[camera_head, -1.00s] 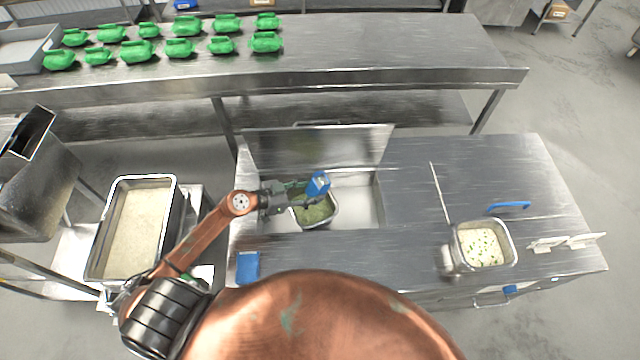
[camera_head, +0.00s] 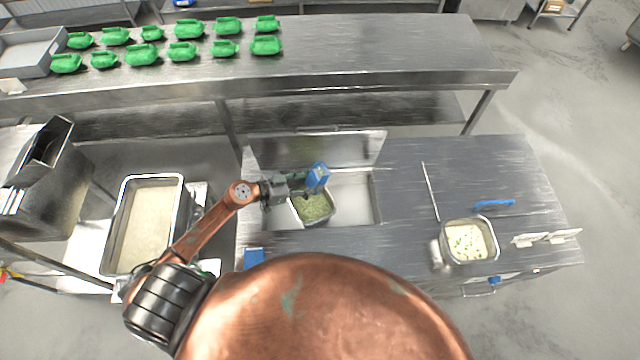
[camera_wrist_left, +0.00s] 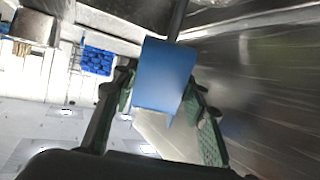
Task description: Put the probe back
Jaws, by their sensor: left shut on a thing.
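The blue probe (camera_head: 318,177) is held in my left gripper (camera_head: 292,185), above the open steel well of the counter. In the left wrist view the blue probe body (camera_wrist_left: 163,75) sits between the two green-padded fingers of the left gripper (camera_wrist_left: 160,112), with a dark rod running up from it. The probe is over the back edge of a steel pan of green food (camera_head: 315,208) in the well; whether its tip touches the food I cannot tell. A blue block (camera_head: 253,258) is at the counter's near left edge, partly hidden by my body. My right gripper is not in view.
A raised steel lid (camera_head: 320,150) stands behind the well. A steel pan of pale food with green bits (camera_head: 468,240) sits at right, near a blue handle (camera_head: 494,204). A deep rice pan (camera_head: 180,215) is at left. Green containers (camera_head: 185,52) line the back table.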

